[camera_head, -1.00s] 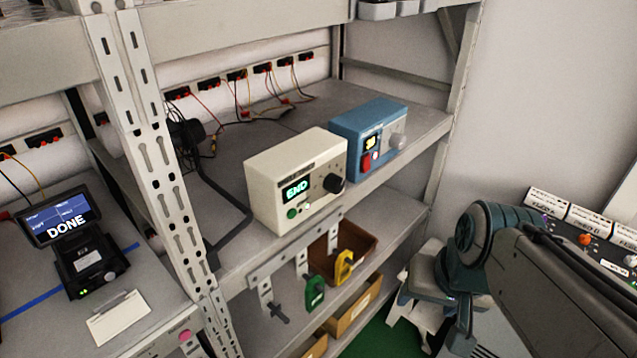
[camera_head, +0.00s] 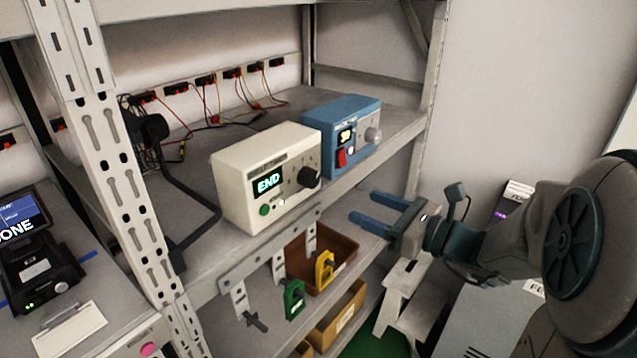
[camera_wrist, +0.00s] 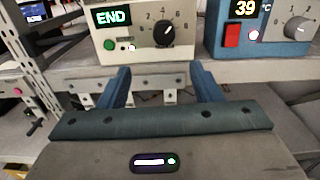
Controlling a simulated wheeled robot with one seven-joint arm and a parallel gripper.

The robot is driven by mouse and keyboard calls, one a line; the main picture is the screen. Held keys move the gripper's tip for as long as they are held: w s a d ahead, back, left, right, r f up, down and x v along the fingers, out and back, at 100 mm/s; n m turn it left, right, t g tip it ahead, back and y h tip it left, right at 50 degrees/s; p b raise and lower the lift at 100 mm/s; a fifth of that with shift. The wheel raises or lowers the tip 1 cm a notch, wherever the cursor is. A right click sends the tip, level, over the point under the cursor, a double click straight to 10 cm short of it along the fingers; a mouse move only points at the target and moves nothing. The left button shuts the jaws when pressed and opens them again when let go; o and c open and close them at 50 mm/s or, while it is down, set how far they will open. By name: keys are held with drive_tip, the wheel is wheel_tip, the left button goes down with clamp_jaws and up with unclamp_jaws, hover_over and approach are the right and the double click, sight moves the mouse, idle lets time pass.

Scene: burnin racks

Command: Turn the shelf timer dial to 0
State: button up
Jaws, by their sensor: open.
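The shelf timer is a cream box (camera_head: 235,183) on the rack shelf, with a lit display (camera_head: 268,182) reading END. Its black dial (camera_head: 308,176) is on the right of its front face; in the wrist view the dial (camera_wrist: 165,34) has a white pointer line aimed up and right, with numbers such as 2, 4 and 6 around it. My gripper (camera_head: 367,221) is open and empty, in front of the shelf, to the right of and below the dial. In the wrist view my two fingers (camera_wrist: 163,86) point toward the timer, apart from it and below the dial.
A blue box (camera_head: 343,115) with a red switch and grey knob stands right of the timer. Green (camera_head: 293,299) and yellow (camera_head: 324,270) clamps hang below the shelf edge. A rack upright (camera_head: 110,150) stands left. Open space lies before the timer.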

sight(315, 182)
drive_tip(key=p+x, duration=0.2)
drive_tip(key=x, duration=1.1)
drive_tip(key=shift+w+a+r, duration=0.1)
drive_tip(key=shift+w+r, duration=0.05)
drive_tip(key=shift+w, duration=0.25)
drive_tip(key=shift+c, duration=0.3)
drive_tip(key=c, duration=0.9)
drive_tip(key=shift+c, duration=0.2)
